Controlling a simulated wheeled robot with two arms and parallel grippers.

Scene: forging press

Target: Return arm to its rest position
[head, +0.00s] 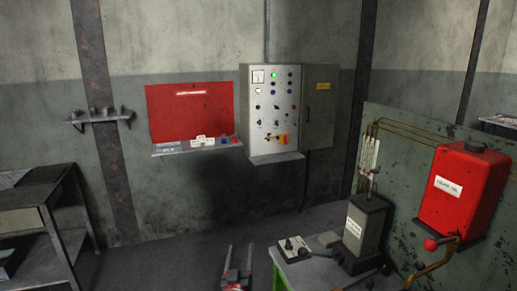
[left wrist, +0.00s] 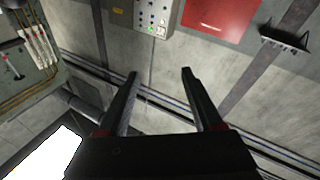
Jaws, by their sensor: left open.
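My left gripper (head: 239,262) shows at the bottom centre of the head view, with its two dark fingers pointing up and apart. In the left wrist view the same gripper (left wrist: 158,72) is open, with nothing between its fingers. It is in free space, apart from the wall and the panel behind it. My right gripper is in neither view.
A grey control panel (head: 272,95) and a red board (head: 191,112) over a small shelf hang on the wall. A metal bench (head: 40,212) stands left. A red oil tank (head: 462,195) and a grey lever unit (head: 365,228) stand right. The floor (head: 175,262) between is clear.

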